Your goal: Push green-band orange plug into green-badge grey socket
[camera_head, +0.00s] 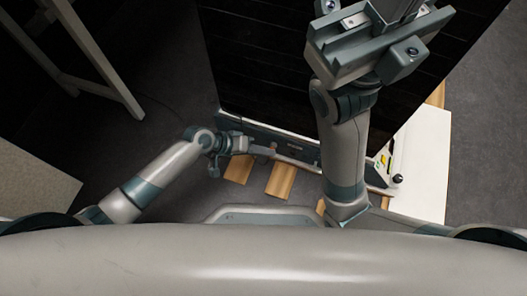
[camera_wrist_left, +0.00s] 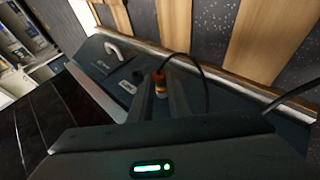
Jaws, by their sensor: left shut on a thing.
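An orange plug (camera_wrist_left: 159,77) with a pale band shows in the left wrist view. The band is too small for me to be sure of its green. A black cable (camera_wrist_left: 205,76) loops from the plug to the right. My left gripper (camera_wrist_left: 160,95) is shut on the plug and holds it over or against a dark panel (camera_wrist_left: 92,67); I cannot tell if they touch. In the head view my left gripper (camera_head: 262,150) is at the near edge of the equipment. The green-badge grey socket is not clearly visible. My right gripper (camera_head: 385,30) is raised at the top, its fingertips cut off.
The panel carries a pale curved handle (camera_wrist_left: 112,47) and small labels. Wooden slats (camera_wrist_left: 265,35) lie beyond its rim. In the head view a large black slatted surface (camera_head: 262,60) fills the middle, and a white board (camera_head: 425,160) lies right of my right arm.

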